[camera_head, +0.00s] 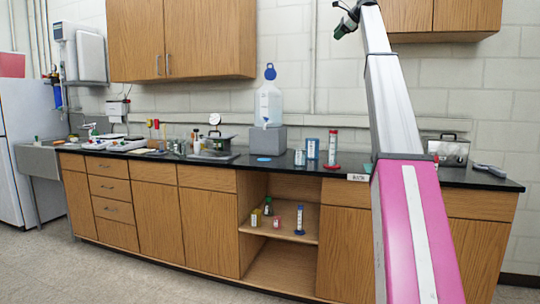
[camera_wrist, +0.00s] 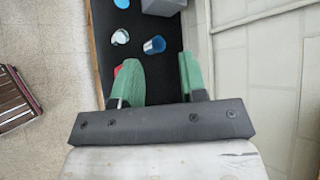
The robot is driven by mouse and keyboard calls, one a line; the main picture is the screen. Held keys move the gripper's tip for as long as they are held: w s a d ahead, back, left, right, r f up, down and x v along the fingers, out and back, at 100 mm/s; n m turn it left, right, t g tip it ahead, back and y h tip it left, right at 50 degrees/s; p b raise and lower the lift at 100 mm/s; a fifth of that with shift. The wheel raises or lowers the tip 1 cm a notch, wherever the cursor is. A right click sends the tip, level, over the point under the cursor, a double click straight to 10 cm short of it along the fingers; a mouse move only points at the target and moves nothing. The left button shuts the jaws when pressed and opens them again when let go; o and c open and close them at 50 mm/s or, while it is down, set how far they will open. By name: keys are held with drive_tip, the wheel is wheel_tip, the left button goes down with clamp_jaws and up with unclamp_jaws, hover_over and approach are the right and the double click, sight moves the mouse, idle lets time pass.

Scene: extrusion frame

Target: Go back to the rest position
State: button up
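My gripper (camera_head: 347,20) is raised high at the top of the head view, beside the upper wall cupboards and well above the counter. In the wrist view its two green fingers (camera_wrist: 159,75) stand apart, with only the dark counter visible between them. My gripper is open and holds nothing that I can see. A bit of red shows at the left finger's outer edge, mostly hidden by it.
The black counter (camera_head: 340,172) carries a large bottle (camera_head: 268,103) on a grey block (camera_head: 267,139), glassware (camera_head: 312,149) and a red-based cylinder (camera_head: 332,150). Small items stand in the open shelf (camera_head: 290,229). Wall cupboards (camera_head: 210,38) hang above. The foreground floor (camera_head: 130,280) is clear.

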drive_tip(key=a+f+n+g+h, duration=0.2)
drive_tip(key=a+f+n, duration=0.1)
drive_tip(key=f, duration=3.3)
drive_tip(key=s+a+f+n+g, duration=0.1)
drive_tip(key=s+a+f, duration=0.15)
drive_tip(key=f, duration=0.75)
drive_tip(key=s+a+f+n+h, duration=0.1)
drive_tip(key=s+f+n, duration=0.15)
drive_tip(key=f, duration=0.85)
drive_tip(key=s+a+f+g, duration=0.1)
drive_tip(key=s+f, duration=0.3)
drive_tip(key=f, duration=0.6)
drive_tip(key=s+a+f+n+g+h, duration=0.1)
drive_tip(key=s+a+f+n, duration=0.1)
drive_tip(key=s+f, duration=0.8)
drive_tip(key=s+a+f+n+g+h, duration=0.1)
drive_tip(key=s+a+f+n, duration=0.15)
drive_tip(key=s+f, duration=0.8)
drive_tip(key=s+a+f+n+g+h, duration=0.1)
drive_tip(key=s+f+n, duration=0.5)
drive_tip(key=s+f, duration=1.3)
drive_tip(key=shift+s+n+g+h, duration=0.4)
drive_tip(key=shift+s+g+h, duration=0.25)
drive_tip(key=shift+s, duration=0.5)
